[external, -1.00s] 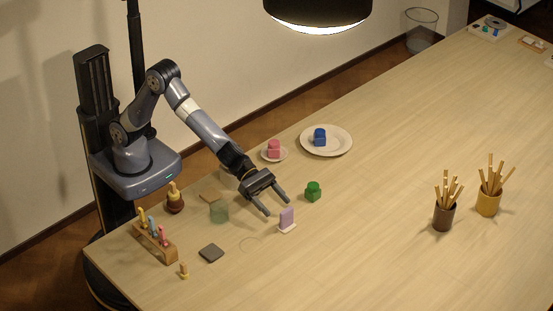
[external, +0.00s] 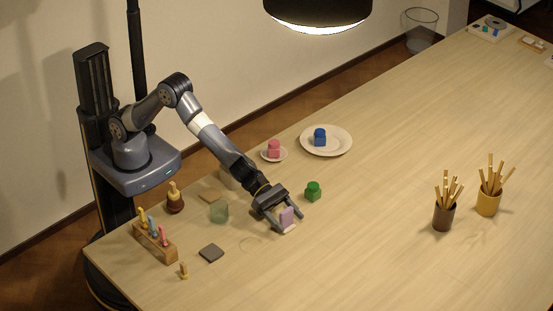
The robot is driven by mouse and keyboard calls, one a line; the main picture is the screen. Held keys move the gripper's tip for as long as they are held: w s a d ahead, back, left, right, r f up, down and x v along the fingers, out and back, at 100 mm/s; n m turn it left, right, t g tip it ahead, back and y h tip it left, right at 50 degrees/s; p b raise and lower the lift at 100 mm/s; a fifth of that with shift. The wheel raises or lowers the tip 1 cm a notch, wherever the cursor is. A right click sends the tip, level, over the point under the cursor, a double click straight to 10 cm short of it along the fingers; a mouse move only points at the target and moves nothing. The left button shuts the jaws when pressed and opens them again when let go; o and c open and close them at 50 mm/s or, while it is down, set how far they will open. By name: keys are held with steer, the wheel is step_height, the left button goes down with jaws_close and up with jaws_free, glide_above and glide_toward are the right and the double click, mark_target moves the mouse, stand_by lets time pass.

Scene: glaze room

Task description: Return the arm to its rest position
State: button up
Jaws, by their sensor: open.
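My arm reaches out over the table from its column at the left. My gripper (external: 289,223) is open and low near the table, its fingers pointing toward the front right. A purple block (external: 287,215) on a small pale base stands between the two fingers. I cannot tell whether either finger touches it. The lower part of the block and its base are partly hidden by the near finger.
A green block (external: 313,191) stands just right of my gripper. Behind are a pink block (external: 274,149) on a saucer and a blue block (external: 320,137) on a plate (external: 344,149). A greenish translucent block (external: 219,212), a dark tile (external: 211,253) and a wooden rack (external: 160,249) lie left.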

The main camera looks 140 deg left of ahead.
steer(key=shift+r, duration=0.1)
steer(key=shift+s+r, duration=0.15)
steer(key=shift+s, duration=0.1)
steer(key=b+v, duration=0.3)
steer(key=v, duration=0.8)
steer(key=shift+s, duration=0.1)
steer(key=p+x, duration=0.3)
steer(key=x, duration=0.9)
steer(key=shift+f, duration=0.2)
step_height(320, 180, up, 11)
steer(key=p, duration=0.6)
steer(key=shift+s+f, duration=0.1)
steer(key=shift+f, duration=0.05)
steer(key=s+d+m+h+p, duration=0.1)
steer(key=s+d, duration=0.3)
steer(key=s, duration=0.8)
steer(key=s+d+m+h+p, duration=0.2)
steer(key=s+d, duration=0.3)
steer(key=s, duration=0.8)
steer(key=shift+d+f+g+h+p, duration=0.3)
steer(key=shift+h+p, duration=0.2)
steer(key=shift+p, duration=0.25)
